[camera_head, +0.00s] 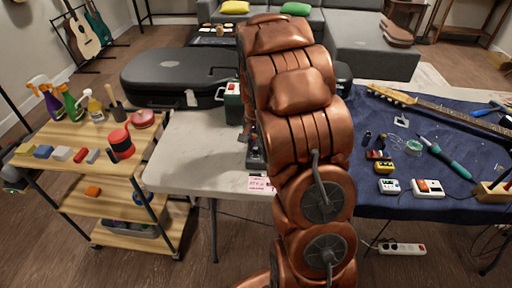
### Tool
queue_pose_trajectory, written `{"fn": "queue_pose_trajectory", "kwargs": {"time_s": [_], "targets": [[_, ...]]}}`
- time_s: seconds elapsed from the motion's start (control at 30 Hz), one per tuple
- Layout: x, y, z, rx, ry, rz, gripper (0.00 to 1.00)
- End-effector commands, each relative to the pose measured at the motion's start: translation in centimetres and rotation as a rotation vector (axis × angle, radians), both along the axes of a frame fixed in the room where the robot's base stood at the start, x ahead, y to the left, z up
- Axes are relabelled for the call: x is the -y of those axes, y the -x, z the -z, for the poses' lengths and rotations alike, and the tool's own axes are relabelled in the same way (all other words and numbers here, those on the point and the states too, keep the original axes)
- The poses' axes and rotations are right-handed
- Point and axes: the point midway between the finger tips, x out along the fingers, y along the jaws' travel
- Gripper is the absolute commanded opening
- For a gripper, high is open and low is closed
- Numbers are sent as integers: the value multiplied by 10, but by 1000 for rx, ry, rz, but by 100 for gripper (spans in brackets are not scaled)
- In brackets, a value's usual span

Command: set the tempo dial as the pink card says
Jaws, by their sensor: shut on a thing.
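The pink card (261,186) lies at the front edge of the pale table, left of my arm. It carries dark print too small to read surely. A dark device (255,158) sits just behind the card and is partly covered by my copper arm. I cannot make out a tempo dial or its setting on it. My arm fills the middle of the view and reaches towards the table there. My gripper's fingers are hidden behind the arm.
The pale table (190,150) is mostly clear at left. A wooden cart (85,150) holds bottles and blocks. The blue-covered table (450,150) at right holds a guitar neck (440,106), pedals and tools.

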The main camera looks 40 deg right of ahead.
Motion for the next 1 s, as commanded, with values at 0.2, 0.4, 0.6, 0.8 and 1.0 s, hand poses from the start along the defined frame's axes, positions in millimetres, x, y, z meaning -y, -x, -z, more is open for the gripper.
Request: {"fn": "queue_pose_trajectory", "kwargs": {"time_s": [0.2, 0.4, 0.6, 0.8, 1.0], "targets": [[0, 0, 0, 0, 0, -14, 0], [0, 0, 0, 1, 1, -14, 0], [0, 0, 0, 1, 1, -14, 33], [0, 0, 0, 0, 0, -14, 46], [0, 0, 0, 0, 0, -13, 46]]}}
